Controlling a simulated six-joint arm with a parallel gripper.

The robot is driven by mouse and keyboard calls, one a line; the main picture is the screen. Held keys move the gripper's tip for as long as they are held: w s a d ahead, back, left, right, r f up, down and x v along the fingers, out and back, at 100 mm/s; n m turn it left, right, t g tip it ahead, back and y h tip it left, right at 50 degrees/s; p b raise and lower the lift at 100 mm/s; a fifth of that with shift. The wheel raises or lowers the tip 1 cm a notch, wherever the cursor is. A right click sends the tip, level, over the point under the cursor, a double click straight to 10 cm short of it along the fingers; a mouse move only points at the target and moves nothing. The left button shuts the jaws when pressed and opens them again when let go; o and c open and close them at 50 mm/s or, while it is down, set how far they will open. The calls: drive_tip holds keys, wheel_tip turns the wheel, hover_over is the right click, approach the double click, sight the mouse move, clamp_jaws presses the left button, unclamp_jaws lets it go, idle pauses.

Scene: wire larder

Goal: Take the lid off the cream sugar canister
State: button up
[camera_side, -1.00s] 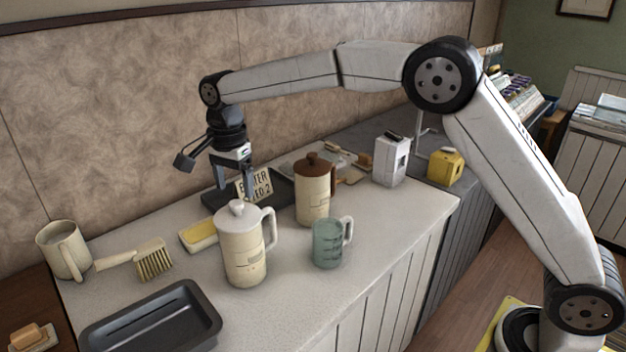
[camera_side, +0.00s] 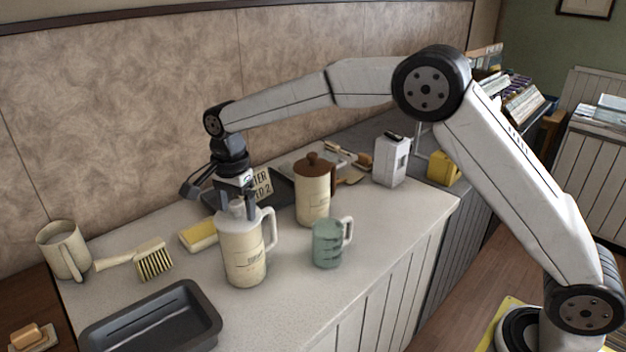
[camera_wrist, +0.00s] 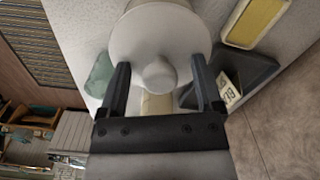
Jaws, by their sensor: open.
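The cream canister (camera_side: 243,258) stands upright on the counter with a pale lid on top; I cannot read its label. In the wrist view the round pale lid (camera_wrist: 150,35) and its knob (camera_wrist: 159,75) fill the top middle. My gripper (camera_side: 237,208) is over the canister's top. In the wrist view the open fingers of my gripper (camera_wrist: 160,80) stand on either side of the knob, with a gap on both sides. In the side view the fingers partly hide the lid.
A brown-lidded canister (camera_side: 314,198) and a green measuring cup (camera_side: 327,243) stand to the right. A yellow sponge-like block (camera_side: 199,235), brush (camera_side: 154,260) and mug (camera_side: 64,250) lie left. A dark tray (camera_side: 150,322) is in front.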

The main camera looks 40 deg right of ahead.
clamp_jaws()
drive_tip(key=shift+r, duration=0.15)
drive_tip(key=shift+r, duration=0.85)
drive_tip(key=s+d+r, duration=0.3)
drive_tip(key=s+r, duration=0.8)
drive_tip(key=s, duration=0.2)
drive_tip(key=shift+s, duration=0.35)
